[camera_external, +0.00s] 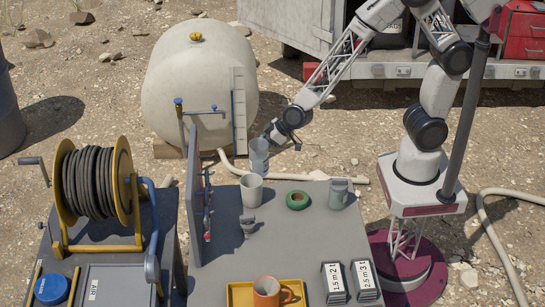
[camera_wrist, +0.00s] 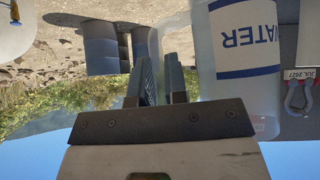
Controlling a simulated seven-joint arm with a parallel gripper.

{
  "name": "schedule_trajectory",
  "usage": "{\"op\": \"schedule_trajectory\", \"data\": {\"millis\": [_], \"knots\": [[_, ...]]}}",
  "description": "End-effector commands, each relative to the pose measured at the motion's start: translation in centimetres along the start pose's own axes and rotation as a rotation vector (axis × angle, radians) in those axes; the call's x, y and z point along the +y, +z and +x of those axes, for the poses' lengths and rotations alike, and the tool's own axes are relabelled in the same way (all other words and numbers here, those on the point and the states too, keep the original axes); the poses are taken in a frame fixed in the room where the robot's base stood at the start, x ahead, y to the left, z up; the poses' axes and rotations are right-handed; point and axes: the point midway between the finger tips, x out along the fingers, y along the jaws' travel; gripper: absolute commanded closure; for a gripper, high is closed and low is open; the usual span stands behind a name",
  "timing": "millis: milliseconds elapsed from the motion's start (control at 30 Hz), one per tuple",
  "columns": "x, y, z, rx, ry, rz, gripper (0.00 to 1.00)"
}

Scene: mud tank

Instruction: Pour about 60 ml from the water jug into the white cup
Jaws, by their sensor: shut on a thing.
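The translucent pale-blue water jug (camera_external: 259,156) is held up behind the table's far edge in the external view. My gripper (camera_external: 268,138) is shut on it near its top. In the wrist view the jug (camera_wrist: 205,55) fills the upper right, with a blue-and-white "WATER" label, and my fingers (camera_wrist: 160,82) close at its handle side. The exact grip is partly hidden. The white cup (camera_external: 251,191) stands upright on the grey table, just below and in front of the jug in the external view. No stream of water shows, and the cup's contents are unclear.

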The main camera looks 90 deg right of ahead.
Motion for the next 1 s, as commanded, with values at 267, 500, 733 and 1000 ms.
{"op": "schedule_trajectory", "data": {"millis": [267,500,733,1000], "knots": [[-0.5,-0.8,-0.6,-0.018,0.064,-0.064,1.00],[-1.4,-1.7,-1.2,-0.039,0.147,-0.146,1.00],[-2.9,-2.8,-1.9,-0.073,0.266,-0.266,1.00],[-5.0,-4.4,-3.0,-0.119,0.431,-0.427,1.00]]}}
